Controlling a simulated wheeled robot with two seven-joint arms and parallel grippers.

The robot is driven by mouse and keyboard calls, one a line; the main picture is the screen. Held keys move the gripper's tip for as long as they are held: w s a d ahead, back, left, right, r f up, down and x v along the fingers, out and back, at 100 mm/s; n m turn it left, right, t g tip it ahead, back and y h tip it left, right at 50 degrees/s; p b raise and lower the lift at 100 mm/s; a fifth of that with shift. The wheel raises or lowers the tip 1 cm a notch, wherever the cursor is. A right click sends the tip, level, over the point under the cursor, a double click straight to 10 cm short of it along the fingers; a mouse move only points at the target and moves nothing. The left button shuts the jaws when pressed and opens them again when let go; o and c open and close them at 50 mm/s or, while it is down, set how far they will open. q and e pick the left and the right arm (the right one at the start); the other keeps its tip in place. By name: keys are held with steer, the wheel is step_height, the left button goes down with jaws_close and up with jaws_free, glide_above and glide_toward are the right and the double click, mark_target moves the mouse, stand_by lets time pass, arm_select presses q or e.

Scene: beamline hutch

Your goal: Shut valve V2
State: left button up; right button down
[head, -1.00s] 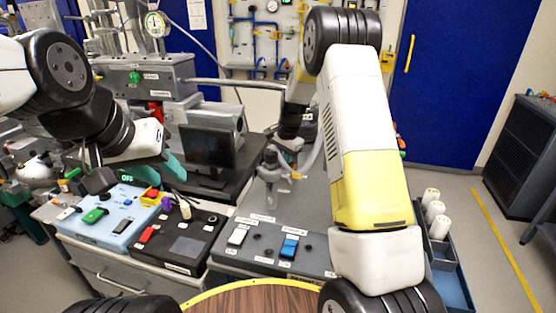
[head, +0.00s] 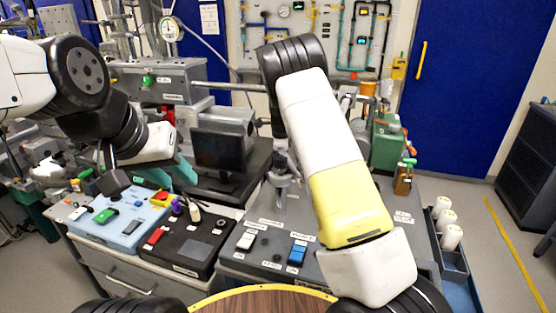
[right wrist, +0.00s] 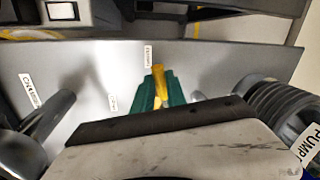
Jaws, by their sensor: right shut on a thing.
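In the right wrist view my right gripper (right wrist: 158,94) has its green fingers shut on a narrow yellow handle (right wrist: 158,78), just above a grey surface. A small label stands behind the handle, but I cannot read it, so I cannot confirm that this is valve V2. In the head view my right arm covers the right gripper and this handle. My left gripper (head: 137,176) is over the light blue control box (head: 95,232) at the left, with its teal fingers apart and nothing seen between them.
A ribbed metal bellows (right wrist: 275,105) is close on the right in the right wrist view, near a PUMP label (right wrist: 310,142). A black control box (head: 185,245) and a grey one (head: 265,262) line the front. A green unit (head: 386,148) stands right of my arm.

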steer(key=shift+w+d+r+m, duration=0.1)
steer(key=shift+w+m, duration=0.85)
steer(key=shift+m, duration=0.55)
steer(key=c, duration=1.4)
jaws_free()
steer(key=shift+o, duration=0.3)
steer(key=r, duration=0.2)
steer(key=s+r, duration=0.1)
steer(key=r, duration=0.4)
steer(key=shift+s+a+r, duration=0.2)
steer(key=shift+a+r, duration=0.05)
